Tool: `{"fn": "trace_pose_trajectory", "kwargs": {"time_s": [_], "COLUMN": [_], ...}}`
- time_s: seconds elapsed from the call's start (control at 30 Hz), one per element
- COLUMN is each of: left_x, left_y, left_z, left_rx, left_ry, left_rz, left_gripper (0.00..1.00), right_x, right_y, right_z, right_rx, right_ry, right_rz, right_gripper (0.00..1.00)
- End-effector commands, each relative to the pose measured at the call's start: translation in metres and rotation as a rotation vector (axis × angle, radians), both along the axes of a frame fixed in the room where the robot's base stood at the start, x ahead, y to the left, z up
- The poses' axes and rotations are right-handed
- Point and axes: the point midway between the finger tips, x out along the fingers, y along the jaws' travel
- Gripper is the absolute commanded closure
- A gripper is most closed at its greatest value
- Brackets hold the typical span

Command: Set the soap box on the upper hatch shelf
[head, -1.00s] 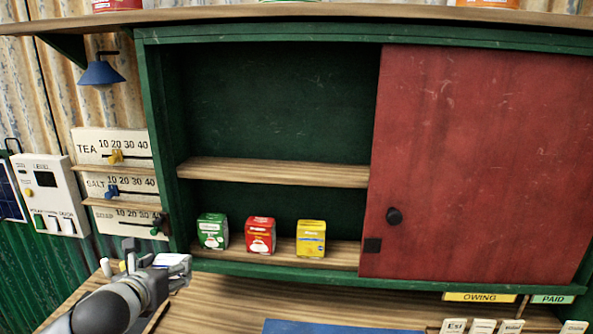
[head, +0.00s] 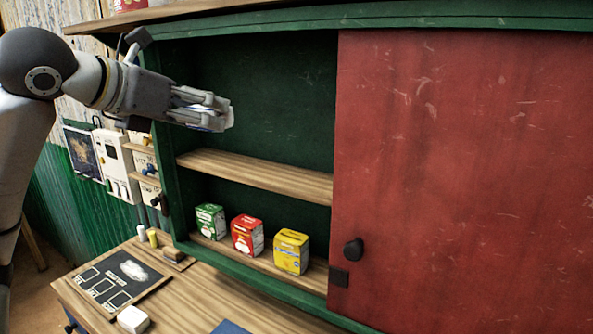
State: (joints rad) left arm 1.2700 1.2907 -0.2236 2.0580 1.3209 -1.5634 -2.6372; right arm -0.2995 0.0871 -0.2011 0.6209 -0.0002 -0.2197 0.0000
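My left gripper (head: 218,117) is raised in front of the open left half of the hatch, above the upper shelf (head: 260,178). Its fingers are closed around a pale blue-white item (head: 206,124), mostly hidden by the fingers; I cannot read whether it is the soap box. The upper shelf is bare where visible. On the lower shelf (head: 318,277) stand a green box (head: 210,222), a red box (head: 247,236) and a yellow box (head: 291,251), upright and apart. Their labels are too small to read. My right gripper is out of view.
A red sliding panel (head: 470,170) with a dark knob (head: 353,249) covers the hatch's right half. The green frame post (head: 170,200) stands at the opening's left edge. On the counter (head: 205,295) lie a black board (head: 122,279) and a white block (head: 133,319).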

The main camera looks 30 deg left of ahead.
Motion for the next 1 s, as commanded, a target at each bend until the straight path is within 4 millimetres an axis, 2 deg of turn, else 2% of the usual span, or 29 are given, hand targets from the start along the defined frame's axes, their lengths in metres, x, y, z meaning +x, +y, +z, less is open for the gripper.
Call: {"fn": "trace_pose_trajectory", "kwargs": {"time_s": [0.07, 0.17, 0.47, 0.6, 0.7, 1.0], "left_x": [-0.004, 0.006, 0.079, 0.103, 0.115, 0.134], "left_y": [0.001, 0.000, 0.000, 0.002, 0.002, 0.003], "left_z": [0.004, 0.000, -0.031, -0.061, -0.074, -0.097], "left_rx": [0.001, 0.000, -0.002, 0.000, 0.001, 0.000], "left_ry": [-0.002, 0.001, 0.002, 0.005, 0.001, 0.001], "left_rz": [-0.008, -0.013, -0.015, -0.013, -0.013, -0.012], "left_gripper": [0.59, 0.59, 0.59, 0.59, 0.59, 0.59], "right_x": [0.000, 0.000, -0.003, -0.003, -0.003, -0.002], "right_y": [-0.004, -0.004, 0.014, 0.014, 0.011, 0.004], "right_z": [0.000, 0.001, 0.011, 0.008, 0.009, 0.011], "right_rx": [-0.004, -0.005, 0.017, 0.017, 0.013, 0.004], "right_ry": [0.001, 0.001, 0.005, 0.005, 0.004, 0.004], "right_rz": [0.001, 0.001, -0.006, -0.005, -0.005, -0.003], "right_gripper": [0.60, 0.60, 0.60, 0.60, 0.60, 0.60]}}
